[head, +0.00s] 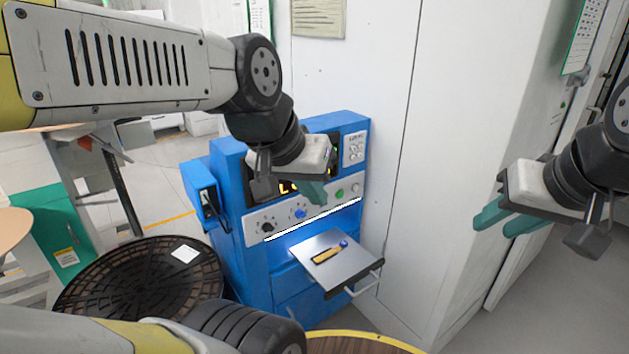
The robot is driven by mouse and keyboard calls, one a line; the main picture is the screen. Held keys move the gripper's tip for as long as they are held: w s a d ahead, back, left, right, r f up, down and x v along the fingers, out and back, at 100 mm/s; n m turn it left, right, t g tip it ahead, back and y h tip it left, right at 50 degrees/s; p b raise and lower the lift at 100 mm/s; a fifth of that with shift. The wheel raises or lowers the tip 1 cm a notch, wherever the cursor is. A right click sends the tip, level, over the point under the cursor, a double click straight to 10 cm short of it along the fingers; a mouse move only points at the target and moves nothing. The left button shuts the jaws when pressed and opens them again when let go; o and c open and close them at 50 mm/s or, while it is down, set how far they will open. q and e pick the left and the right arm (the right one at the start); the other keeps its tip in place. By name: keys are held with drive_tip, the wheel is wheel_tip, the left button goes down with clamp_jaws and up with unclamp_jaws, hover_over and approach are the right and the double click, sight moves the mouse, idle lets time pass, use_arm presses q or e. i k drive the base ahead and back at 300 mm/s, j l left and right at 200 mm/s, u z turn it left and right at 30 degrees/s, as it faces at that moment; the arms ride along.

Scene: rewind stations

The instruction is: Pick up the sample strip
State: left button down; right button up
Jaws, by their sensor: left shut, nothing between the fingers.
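A small tan strip (326,255), which looks like the sample strip, lies flat on the grey metal tray (312,243) that sticks out of the blue machine (257,268). It has a darker end, and a small blue part sits near it on the tray. My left gripper (317,193), with teal fingers, is above and behind the tray in front of the machine's panel. It is shut and empty, apart from the strip. My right gripper (507,222) is far to the right by the white cabinet, its two teal fingers apart with nothing seen between them.
The machine's panel has knobs and a green button (339,194). A handle (364,283) shows below the tray's right side. A dark round reel (140,285) stands at the lower left. A white cabinet (450,150) stands close on the right.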

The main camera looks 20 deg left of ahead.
sight(343, 244)
drive_tip(key=i+j+u, duration=0.15)
drive_tip(key=i, duration=0.25)
drive_tip(key=i+j+u, duration=0.1)
drive_tip(key=i, duration=0.3)
drive_tip(key=j, duration=0.1)
